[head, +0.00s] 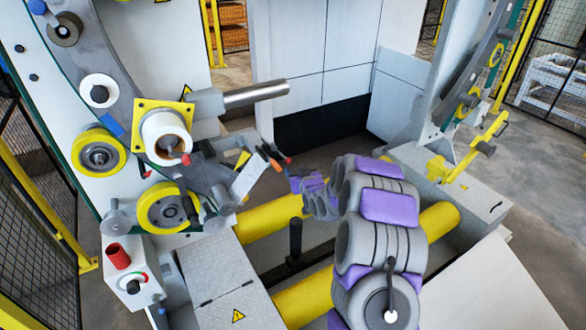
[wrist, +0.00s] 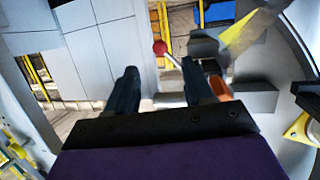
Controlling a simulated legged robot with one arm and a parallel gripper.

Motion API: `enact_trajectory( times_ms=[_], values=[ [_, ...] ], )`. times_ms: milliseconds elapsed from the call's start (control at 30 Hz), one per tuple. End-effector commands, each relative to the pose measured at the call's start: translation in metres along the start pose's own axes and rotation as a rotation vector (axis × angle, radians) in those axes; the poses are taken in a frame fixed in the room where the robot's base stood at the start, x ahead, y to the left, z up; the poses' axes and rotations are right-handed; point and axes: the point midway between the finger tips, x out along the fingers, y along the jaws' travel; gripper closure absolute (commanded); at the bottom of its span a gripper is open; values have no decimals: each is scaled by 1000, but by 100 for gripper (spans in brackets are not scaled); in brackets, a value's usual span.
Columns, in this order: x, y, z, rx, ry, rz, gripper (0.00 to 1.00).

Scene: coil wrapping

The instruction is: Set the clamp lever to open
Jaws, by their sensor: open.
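A lever with a red ball knob (wrist: 160,47) shows in the wrist view, ahead of my gripper (wrist: 159,70). The knob appears between the two dark fingertips, which are apart with nothing held. Whether either finger touches the lever I cannot tell. An orange part (wrist: 219,88) lies just beside the right finger. In the head view a red knob (head: 288,160) shows at the machine's front, close to the purple end of my arm. The fingers are small and hard to make out there. Which lever position is open is not readable.
A white roll on a yellow square plate (head: 166,135) and a grey horizontal shaft (head: 255,94) stand just left of and above the knob. Yellow rollers (head: 270,218) lie below my arm. A control box (head: 130,278) with a red button is at lower left.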

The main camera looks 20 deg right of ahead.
Motion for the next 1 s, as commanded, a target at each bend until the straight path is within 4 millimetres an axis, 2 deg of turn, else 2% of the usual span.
enact_trajectory(
  times_ms=[100,333,733,800,900,967,1000],
  values=[
    [-18,1,-3,1,5,2,48],
    [-41,1,-1,1,2,1,48],
    [-48,1,-1,0,3,1,48],
    [-48,1,-1,0,2,2,52],
    [-43,14,4,5,-19,30,62],
    [-38,33,12,15,-52,73,68],
    [-34,49,22,29,-89,111,72]
  ],
)
